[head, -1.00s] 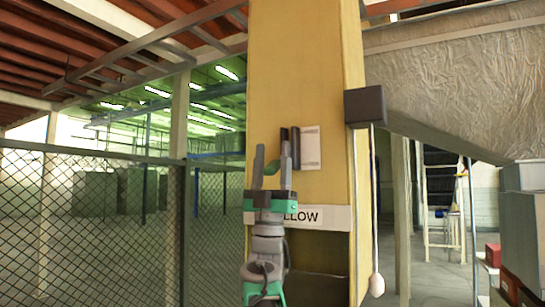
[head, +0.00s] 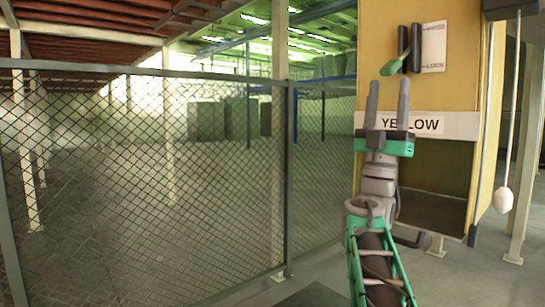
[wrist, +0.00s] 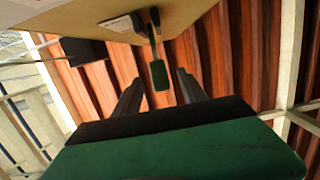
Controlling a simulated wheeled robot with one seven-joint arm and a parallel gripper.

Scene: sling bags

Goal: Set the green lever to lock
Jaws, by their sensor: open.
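The green lever (head: 392,66) sits on a black bracket (head: 416,50) high on the yellow column. Its green handle points down and left in the head view. A white plate (head: 433,46) to its right has a LOCK marking near its bottom and an upper marking too small to read. My gripper (head: 388,90) is open and empty, fingers pointing up, its tips just below the lever in the picture. In the wrist view the green handle (wrist: 159,75) shows between and beyond the two fingers, with no clear contact.
The yellow column (head: 378,28) carries a white sign reading YELLOW (head: 455,125), with a dark recess (head: 435,190) below. A white pull knob (head: 503,200) hangs on a cord from a dark box (head: 508,9) at right. A mesh fence (head: 150,180) fills the left. Floor shows below the column.

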